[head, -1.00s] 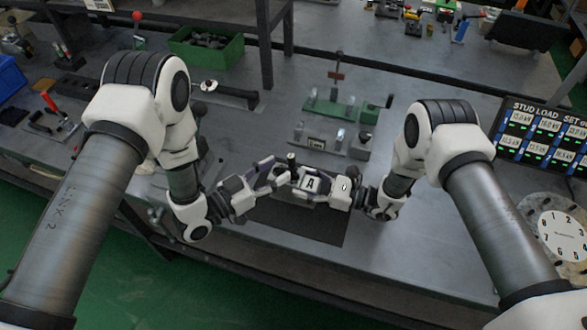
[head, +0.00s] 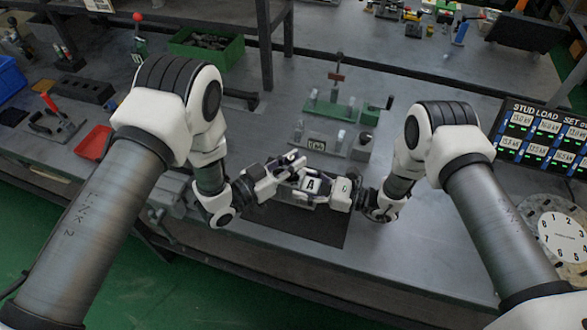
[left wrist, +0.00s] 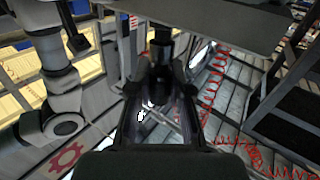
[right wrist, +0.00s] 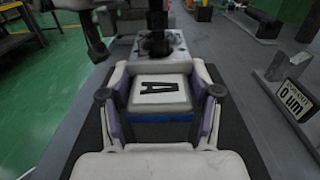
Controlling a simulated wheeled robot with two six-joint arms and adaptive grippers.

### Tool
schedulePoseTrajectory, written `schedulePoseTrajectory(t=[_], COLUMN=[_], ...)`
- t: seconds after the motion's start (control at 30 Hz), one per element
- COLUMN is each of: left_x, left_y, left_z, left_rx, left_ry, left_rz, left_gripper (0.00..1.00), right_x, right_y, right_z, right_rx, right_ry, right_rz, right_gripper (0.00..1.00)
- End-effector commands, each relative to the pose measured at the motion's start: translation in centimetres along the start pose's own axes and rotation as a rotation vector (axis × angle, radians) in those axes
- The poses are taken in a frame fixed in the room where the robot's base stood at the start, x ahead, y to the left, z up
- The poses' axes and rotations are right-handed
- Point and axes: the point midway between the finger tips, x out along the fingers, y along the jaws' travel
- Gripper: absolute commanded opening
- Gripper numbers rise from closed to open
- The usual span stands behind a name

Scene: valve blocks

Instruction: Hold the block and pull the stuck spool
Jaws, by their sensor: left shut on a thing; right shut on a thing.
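The black spool (right wrist: 157,42) stands upright at the block's far part. It also shows in the left wrist view (left wrist: 160,48), between the fingertips. My left gripper (head: 297,163) is shut on the spool's upper part, above the block. How deep the spool sits in the block cannot be told.
A dark mat (head: 315,225) lies under the block. A labelled grey stand (head: 317,144) and a green fixture (head: 335,108) stand behind. A red tray (head: 93,143) is at left, a dial (head: 562,232) at right.

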Motion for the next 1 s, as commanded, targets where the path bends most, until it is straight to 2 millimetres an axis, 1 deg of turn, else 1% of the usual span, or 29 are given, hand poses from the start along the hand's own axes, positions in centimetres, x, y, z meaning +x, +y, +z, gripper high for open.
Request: schedulePoseTrajectory(t=[0.1, 0.17, 0.27, 0.4, 0.5, 0.6, 0.7, 0.87, 0.9, 0.97, 1.0], left_x=[0.0, 0.0, 0.1, 0.1, 0.0, 0.0, 0.0, 0.0, 0.0, 0.0, 0.0], left_y=[0.0, 0.0, 0.1, 0.4, 0.5, 0.6, 0.7, 0.7, 0.7, 0.7, 0.7], left_z=[-0.1, -0.6, -2.4, -5.9, -8.1, -9.5, -10.0, -10.0, -10.0, -10.0, -10.0], left_rx=[0.0, 0.001, 0.004, 0.005, 0.005, 0.002, 0.001, 0.0, 0.0, 0.0, 0.0], left_ry=[0.0, 0.0, 0.003, 0.003, 0.003, 0.002, 0.001, 0.0, 0.0, 0.0, 0.0], left_rz=[0.0, 0.0, 0.001, 0.002, 0.001, 0.001, 0.0, 0.0, 0.0, 0.0, 0.0], left_gripper=[0.0, 0.0, 0.0, 0.0, 0.0, 0.0, 0.0, 0.0, 0.0, 0.0, 0.0], right_x=[0.0, 0.0, 0.0, 0.0, 0.0, 0.0, 0.0, 0.0, 0.0, 0.0, 0.0], right_y=[-0.1, -0.1, -0.1, -0.1, 0.0, 0.0, 0.0, 0.0, 0.0, 0.0, 0.0], right_z=[0.1, 0.1, 0.1, 0.0, 0.0, 0.0, 0.0, 0.0, 0.0, 0.0, 0.0], right_rx=[-0.003, -0.003, -0.002, -0.001, -0.001, 0.0, 0.0, 0.0, 0.0, 0.0, 0.0], right_ry=[-0.002, -0.002, -0.001, 0.0, 0.0, 0.0, 0.001, 0.001, 0.001, 0.001, 0.001], right_rz=[-0.002, -0.002, -0.002, -0.002, -0.001, 0.0, 0.0, 0.0, 0.0, 0.0, 0.0], right_gripper=[0.0, 0.0, 0.0, 0.0, 0.0, 0.0, 0.0, 0.0, 0.66, 0.87, 0.91])
